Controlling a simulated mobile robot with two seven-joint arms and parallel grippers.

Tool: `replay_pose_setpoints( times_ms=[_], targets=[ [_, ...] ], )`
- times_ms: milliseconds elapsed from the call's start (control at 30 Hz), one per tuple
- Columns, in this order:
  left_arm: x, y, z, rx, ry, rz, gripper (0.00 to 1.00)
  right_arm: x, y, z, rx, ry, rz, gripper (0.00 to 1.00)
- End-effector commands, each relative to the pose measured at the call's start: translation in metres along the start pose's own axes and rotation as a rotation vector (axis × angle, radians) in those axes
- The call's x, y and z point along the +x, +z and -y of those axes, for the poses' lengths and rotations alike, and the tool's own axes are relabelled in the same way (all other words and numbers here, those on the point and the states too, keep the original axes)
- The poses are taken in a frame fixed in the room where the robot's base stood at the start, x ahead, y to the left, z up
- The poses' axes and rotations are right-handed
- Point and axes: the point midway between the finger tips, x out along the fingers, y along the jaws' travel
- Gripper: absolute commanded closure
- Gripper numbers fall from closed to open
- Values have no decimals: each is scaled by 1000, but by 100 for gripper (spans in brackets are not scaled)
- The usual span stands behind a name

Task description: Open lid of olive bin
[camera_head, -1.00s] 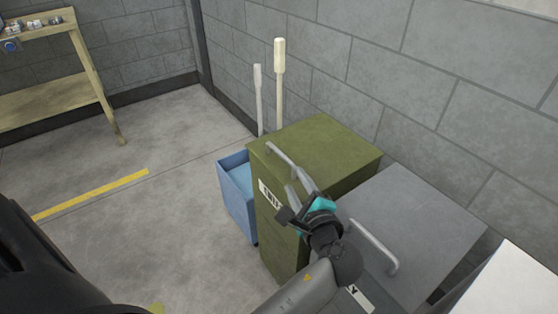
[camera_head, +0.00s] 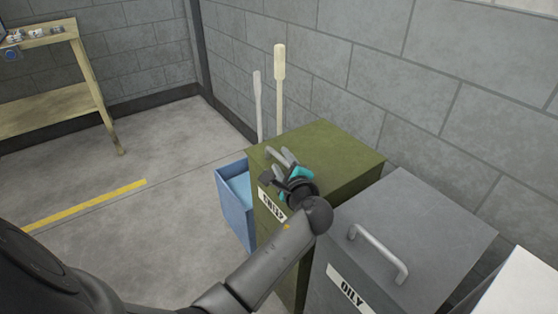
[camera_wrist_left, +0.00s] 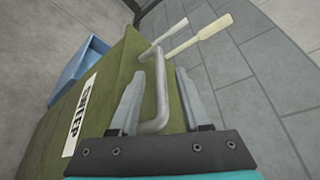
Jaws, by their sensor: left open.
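The olive bin (camera_head: 335,150) stands against the block wall with its lid shut. Its front carries a white label (camera_head: 271,206), which also shows in the wrist view (camera_wrist_left: 82,115). A grey bar handle (camera_wrist_left: 161,92) rises from the lid near the front edge. My left gripper (camera_head: 279,156) is at this handle, over the lid's front edge. In the left wrist view its two fingers are open, one on each side of the handle. The handle lies between them; contact cannot be told. My right gripper is not in view.
A grey bin labelled OILY (camera_head: 430,232) with its own handle (camera_head: 378,253) stands close on the right. A blue open bin (camera_head: 236,208) is on the left. Two long handles (camera_head: 279,90) stand behind. A wooden workbench (camera_head: 45,105) is far left.

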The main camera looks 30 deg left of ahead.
Motion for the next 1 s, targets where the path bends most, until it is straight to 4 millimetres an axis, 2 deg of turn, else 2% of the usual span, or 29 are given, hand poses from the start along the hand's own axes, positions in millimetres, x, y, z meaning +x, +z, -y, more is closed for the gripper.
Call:
replay_pose_setpoints(
  times_ms=[100,300,733,1000],
  targets=[
    [13,-1,-1,0,-1,1,53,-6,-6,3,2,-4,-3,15],
    [26,0,-1,1,0,0,53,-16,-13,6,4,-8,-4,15],
    [30,0,0,0,0,0,53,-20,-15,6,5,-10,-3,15],
    [30,0,0,0,0,-1,82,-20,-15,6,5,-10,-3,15]
  ],
)
